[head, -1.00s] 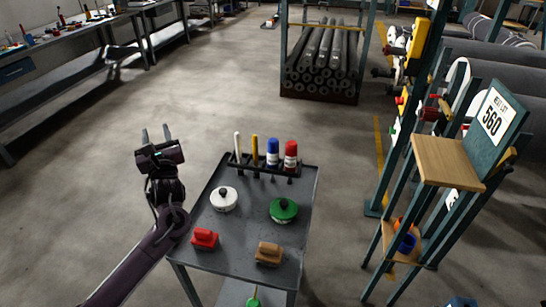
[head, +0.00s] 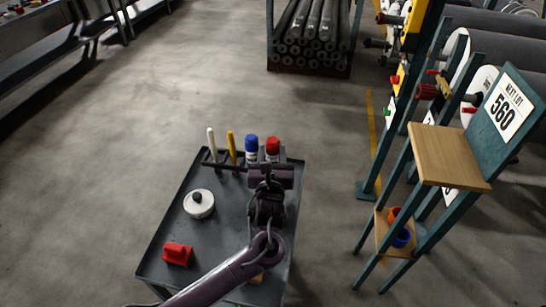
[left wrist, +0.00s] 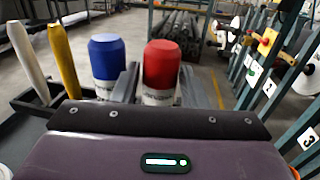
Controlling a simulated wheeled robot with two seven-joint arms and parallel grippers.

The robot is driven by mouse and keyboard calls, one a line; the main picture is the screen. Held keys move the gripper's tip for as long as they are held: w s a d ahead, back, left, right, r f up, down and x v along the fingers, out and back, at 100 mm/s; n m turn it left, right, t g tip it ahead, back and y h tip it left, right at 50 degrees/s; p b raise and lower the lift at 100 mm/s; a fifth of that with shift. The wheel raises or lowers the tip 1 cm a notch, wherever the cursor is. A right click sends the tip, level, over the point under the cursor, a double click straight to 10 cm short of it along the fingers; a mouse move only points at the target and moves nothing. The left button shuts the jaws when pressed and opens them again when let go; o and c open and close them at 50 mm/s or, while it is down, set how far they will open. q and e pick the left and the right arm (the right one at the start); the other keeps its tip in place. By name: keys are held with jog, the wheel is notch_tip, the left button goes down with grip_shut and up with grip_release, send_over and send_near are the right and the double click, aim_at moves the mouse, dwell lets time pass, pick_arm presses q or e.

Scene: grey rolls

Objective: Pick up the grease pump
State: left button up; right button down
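No label marks any object as the grease pump. The blue-capped canister (left wrist: 107,65) is just left of the fingers. In the head view my left gripper (head: 270,165) hides the red canister's lower part. My right gripper is out of view.
The cart top (head: 220,232) also holds a white lidded pot (head: 199,203) and a red block (head: 177,254). White (head: 212,145) and yellow (head: 231,147) sticks stand left of the canisters. Open floor lies left.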

pick_arm(q)
jog(key=w, duration=0.3)
jog(key=shift+w+d+f, duration=0.1)
jog(key=shift+w, duration=0.35)
jog(key=c, duration=0.6)
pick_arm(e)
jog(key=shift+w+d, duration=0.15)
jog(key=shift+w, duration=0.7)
pick_arm(q)
jog(key=shift+c, duration=0.2)
